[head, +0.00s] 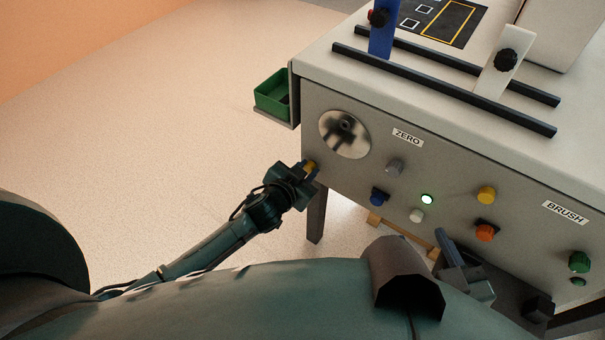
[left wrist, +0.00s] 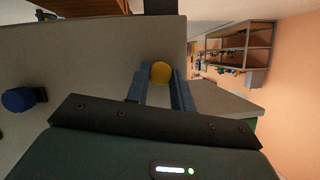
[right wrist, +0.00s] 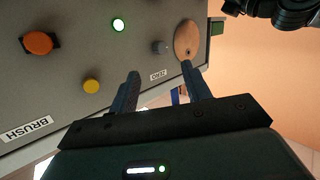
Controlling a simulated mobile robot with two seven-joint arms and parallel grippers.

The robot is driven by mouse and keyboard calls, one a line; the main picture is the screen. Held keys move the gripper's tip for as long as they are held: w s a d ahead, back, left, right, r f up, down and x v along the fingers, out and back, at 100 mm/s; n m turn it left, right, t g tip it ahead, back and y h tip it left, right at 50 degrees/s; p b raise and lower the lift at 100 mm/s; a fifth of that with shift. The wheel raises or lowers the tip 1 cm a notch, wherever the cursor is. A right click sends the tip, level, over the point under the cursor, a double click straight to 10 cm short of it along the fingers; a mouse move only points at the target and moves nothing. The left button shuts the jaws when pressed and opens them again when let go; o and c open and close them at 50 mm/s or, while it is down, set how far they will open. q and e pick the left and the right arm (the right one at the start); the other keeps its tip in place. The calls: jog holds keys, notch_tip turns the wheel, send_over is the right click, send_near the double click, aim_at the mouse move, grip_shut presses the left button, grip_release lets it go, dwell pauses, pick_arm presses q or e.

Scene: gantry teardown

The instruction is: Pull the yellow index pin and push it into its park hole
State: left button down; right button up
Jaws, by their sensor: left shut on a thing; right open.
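A yellow round pin head (head: 310,166) is at the left end of the grey front panel (head: 330,100), below the metal disc (head: 345,140). My left gripper (head: 306,173) is shut on it. In the left wrist view the yellow head (left wrist: 160,72) sits between the blue fingers (left wrist: 159,88). The pin's shaft is hidden, so I cannot tell how far it is in the panel. I cannot make out a park hole. My right gripper (right wrist: 163,88) is open and empty in front of the panel; in the head view it is low, right of centre.
The panel carries a grey knob (head: 394,167), a blue knob (head: 379,196), a white button (head: 416,215), a lit green lamp (head: 427,199), another yellow knob (head: 487,195), an orange knob (head: 485,232) and green knobs. A green bin (head: 272,94) hangs at the left side. Floor left is clear.

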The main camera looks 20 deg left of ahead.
pick_arm(q)
jog(key=c, duration=1.1)
grip_release()
jog(key=shift+w, duration=0.1)
jog(key=shift+s+r, duration=0.15)
jog(key=shift+s, duration=0.15)
jog(key=p+v, duration=0.1)
jog(key=v, duration=0.4)
jog(key=f+p+v, duration=0.1)
jog(key=p+v, duration=0.1)
jog(key=v, duration=0.3)
jog(key=p+v, duration=0.1)
jog(key=v, duration=0.5)
jog(key=shift+s+a+f+p, duration=0.25)
jog(key=shift+s+f+p, duration=0.1)
jog(key=shift+s, duration=0.1)
pick_arm(e)
jog(key=shift+s+d+r+m+g+h, duration=0.2)
jog(key=shift+s+r+m+g, duration=0.1)
jog(key=shift+r+g, duration=0.2)
jog(key=shift+s+d+r+m+g+h, duration=0.2)
jog(key=shift+s+r+g, duration=0.15)
jog(key=shift+r, duration=0.25)
